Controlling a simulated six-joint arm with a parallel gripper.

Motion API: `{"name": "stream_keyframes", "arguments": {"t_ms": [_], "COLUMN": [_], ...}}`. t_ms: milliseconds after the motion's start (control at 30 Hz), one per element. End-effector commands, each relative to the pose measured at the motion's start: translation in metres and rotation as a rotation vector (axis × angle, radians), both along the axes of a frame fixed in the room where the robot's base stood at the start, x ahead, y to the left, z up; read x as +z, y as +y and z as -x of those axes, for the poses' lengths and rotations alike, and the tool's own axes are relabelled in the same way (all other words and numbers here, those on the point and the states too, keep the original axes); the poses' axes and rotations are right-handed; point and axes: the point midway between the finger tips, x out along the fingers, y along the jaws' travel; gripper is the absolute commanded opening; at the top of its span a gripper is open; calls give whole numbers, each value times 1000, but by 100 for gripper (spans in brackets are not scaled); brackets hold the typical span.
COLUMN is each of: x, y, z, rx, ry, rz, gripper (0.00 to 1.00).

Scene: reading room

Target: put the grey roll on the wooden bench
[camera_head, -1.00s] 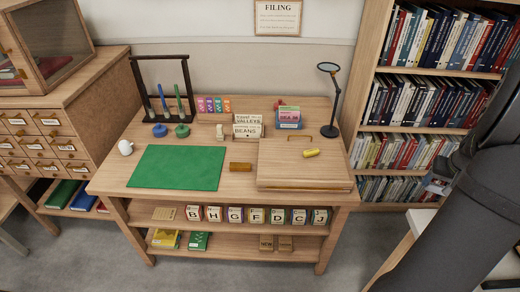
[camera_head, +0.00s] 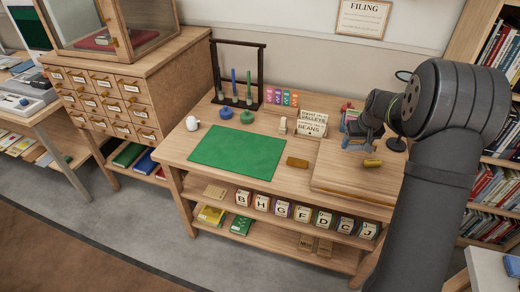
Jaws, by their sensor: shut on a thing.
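The wooden bench (camera_head: 264,126) stands in the middle of the view, with a green mat on its left half and a raised wooden board on its right. My gripper (camera_head: 358,145) is over the right part of the bench, above the board and just behind a yellow roll (camera_head: 372,163). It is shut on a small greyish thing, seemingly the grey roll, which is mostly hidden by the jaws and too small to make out. I cannot tell whether it touches the board. No other grey roll is visible.
The green mat (camera_head: 238,152), an amber block (camera_head: 297,162), a white round object (camera_head: 192,123) and a dark rack (camera_head: 240,72) are on the bench. Card signs (camera_head: 312,122) stand left of my gripper. A magnifier lamp (camera_head: 397,143) is close on its right, partly hidden by my arm.

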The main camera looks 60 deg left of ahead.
Motion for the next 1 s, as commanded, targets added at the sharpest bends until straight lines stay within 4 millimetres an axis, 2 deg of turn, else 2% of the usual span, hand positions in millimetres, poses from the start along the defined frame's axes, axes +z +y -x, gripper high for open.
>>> {"name": "stream_keyframes", "arguments": {"t_ms": [33, 200, 400, 500, 600, 767, 1000], "x": [-2, -8, -15, -18, -20, -24, -53], "y": [23, 87, 143, 161, 172, 183, 213], "z": [21, 88, 170, 201, 223, 243, 280], "rx": [45, 179, 317, 367, 401, 426, 432], "ry": [0, 0, 0, 0, 0, 0, 0], "rz": [0, 0, 0, -1, -1, 0, 2], "gripper": [37, 37, 37, 37, 37, 37, 37]}}
